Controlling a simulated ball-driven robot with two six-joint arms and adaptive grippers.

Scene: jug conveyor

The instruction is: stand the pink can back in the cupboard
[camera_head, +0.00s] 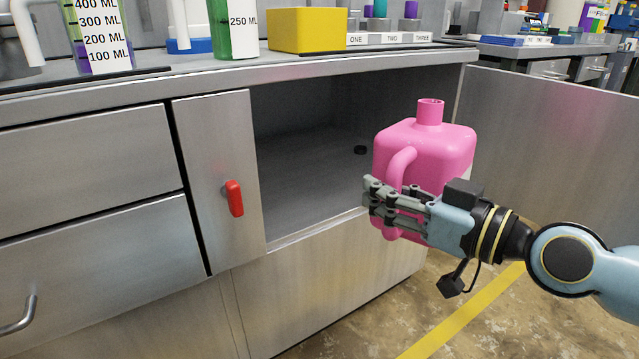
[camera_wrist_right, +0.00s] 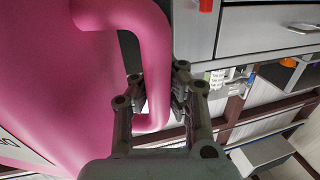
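The pink can (camera_head: 428,148), a jug with a short neck and a side handle, is upright and held off the floor in front of the right part of the cupboard opening. My right gripper (camera_head: 385,203) is shut on its handle. In the right wrist view the handle (camera_wrist_right: 152,62) passes between the fingers of the right gripper (camera_wrist_right: 157,98). The cupboard (camera_head: 310,180) is open, with a dark grey, mostly bare inside. The can hides the right part of the opening. My left gripper is not in view.
A metal door (camera_head: 560,140) stands open at the right of the cupboard. A panel with a red handle (camera_head: 234,198) borders the opening on the left. The counter above holds a yellow block (camera_head: 307,30) and measuring containers (camera_head: 233,28). A yellow line (camera_head: 465,320) marks the floor.

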